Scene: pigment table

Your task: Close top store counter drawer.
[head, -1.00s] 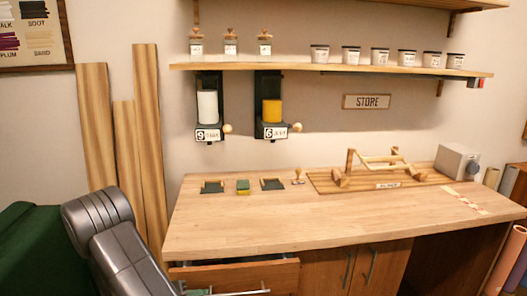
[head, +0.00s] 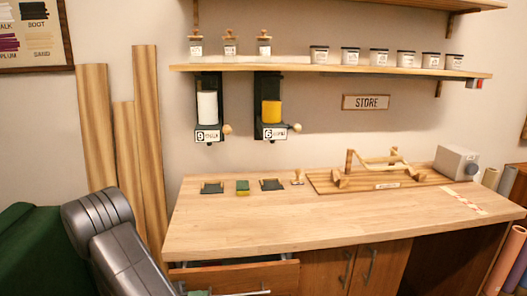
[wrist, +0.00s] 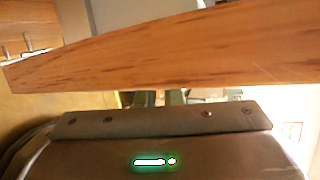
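The top drawer (head: 236,278) of the store counter (head: 330,215) stands partly open at the lower left, with a dark strip of its inside showing under the worktop edge. Its metal bar handle (head: 248,293) is at the bottom edge of the head view. A small green and grey part beside the handle may belong to my gripper. In the wrist view a wooden board, probably the drawer front (wrist: 170,50), crosses close in front of my gripper (wrist: 160,97). The fingers are mostly hidden behind it, and I cannot tell whether they touch or hold anything.
Cabinet doors (head: 350,268) with upright handles are right of the drawer. Small trays (head: 212,187), a stamp (head: 297,178) and a wooden rack (head: 380,177) stand on the worktop. Tall planks (head: 150,150) lean on the wall at left. The worktop's front half is clear.

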